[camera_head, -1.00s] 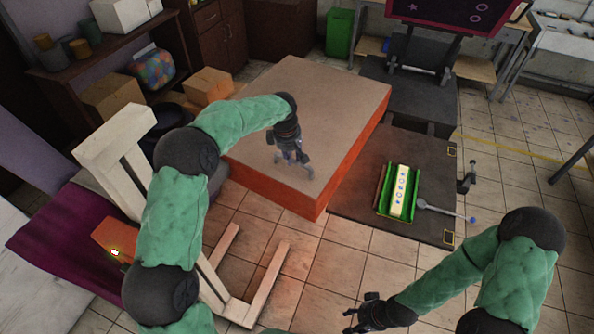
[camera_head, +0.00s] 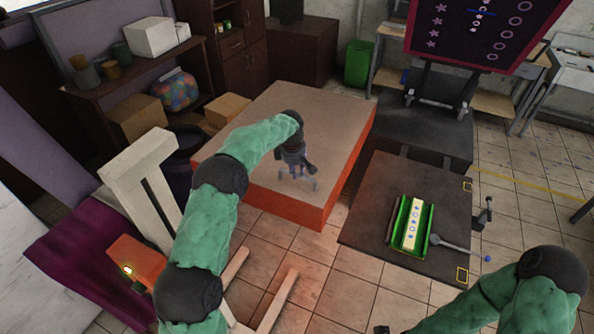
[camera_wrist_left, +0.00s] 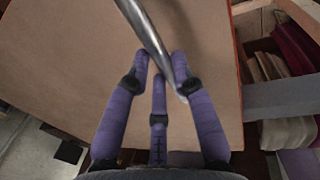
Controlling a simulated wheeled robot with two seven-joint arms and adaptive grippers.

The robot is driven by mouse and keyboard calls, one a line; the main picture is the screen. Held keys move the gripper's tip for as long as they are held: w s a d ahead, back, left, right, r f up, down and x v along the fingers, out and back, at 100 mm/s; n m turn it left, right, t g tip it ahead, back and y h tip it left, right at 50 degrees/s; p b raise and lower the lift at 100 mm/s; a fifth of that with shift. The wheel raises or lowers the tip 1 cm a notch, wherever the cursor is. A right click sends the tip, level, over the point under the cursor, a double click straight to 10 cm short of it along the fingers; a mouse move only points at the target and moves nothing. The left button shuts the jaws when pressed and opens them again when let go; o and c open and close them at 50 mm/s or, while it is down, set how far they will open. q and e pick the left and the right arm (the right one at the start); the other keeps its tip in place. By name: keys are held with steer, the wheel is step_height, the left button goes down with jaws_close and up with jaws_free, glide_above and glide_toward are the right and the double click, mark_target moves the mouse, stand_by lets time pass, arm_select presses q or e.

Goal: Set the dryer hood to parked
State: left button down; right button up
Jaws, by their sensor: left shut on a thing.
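A large low box with a brown top and orange sides (camera_head: 330,118) stands in the middle of the head view; it seems to be the dryer hood, but I cannot be sure. My left gripper (camera_head: 298,182) points down over its top, near the front. In the left wrist view, the purple fingers of my left gripper (camera_wrist_left: 170,75) are closed around a shiny metal bar (camera_wrist_left: 150,32), with the brown top below. The bar is hard to make out in the head view. Only a dark tip of my right gripper (camera_head: 381,329) shows at the bottom edge.
A dark platform (camera_head: 365,225) with a green tray (camera_head: 398,225) and a lever (camera_head: 460,247) stands to the right. A purple screen (camera_head: 470,30) is behind it. A white frame (camera_head: 140,185) and an orange box (camera_head: 140,262) are at left.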

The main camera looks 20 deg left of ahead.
arm_select(q)
steer(key=shift+w+a+r, duration=0.2)
steer(key=shift+a, duration=0.1)
steer(key=c, duration=1.2)
jaws_free()
steer(key=shift+c, duration=0.2)
steer(key=shift+o, duration=0.9)
steer(key=shift+w+a+f, duration=0.15)
steer(key=shift+w+a, duration=0.05)
steer(key=shift+s+d, duration=0.15)
steer(key=shift+d, duration=0.05)
step_height(320, 180, up, 12)
steer(key=s, duration=0.2)
steer(key=shift+a+f, duration=0.15)
steer(key=shift+a, duration=0.05)
steer(key=shift+s, duration=0.15)
